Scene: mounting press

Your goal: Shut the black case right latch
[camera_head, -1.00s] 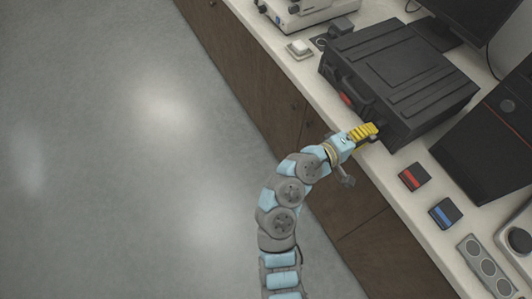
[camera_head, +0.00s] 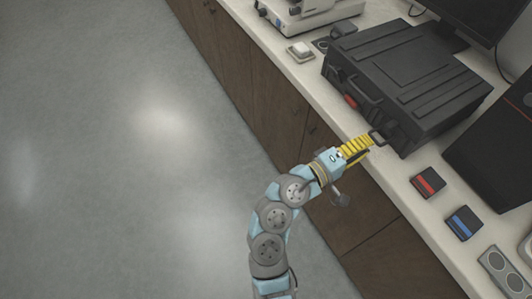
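The black case (camera_head: 425,72) lies closed on the white counter, its front side facing my arm. Its right latch (camera_head: 378,138) is a dark loop that juts out from the front near the right end. My gripper (camera_head: 369,146), with yellow ribbed fingers, is just in front of the right latch. Its fingertips are very close to the latch, and I cannot tell whether they touch it. The finger gap is too small in this view to tell whether it is open. A red part (camera_head: 351,102) shows farther left on the case front.
Red-marked (camera_head: 428,182) and blue-marked (camera_head: 464,222) dark boxes lie right of the case. A white device (camera_head: 300,14) is at the upper left. Open floor lies left of the counter.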

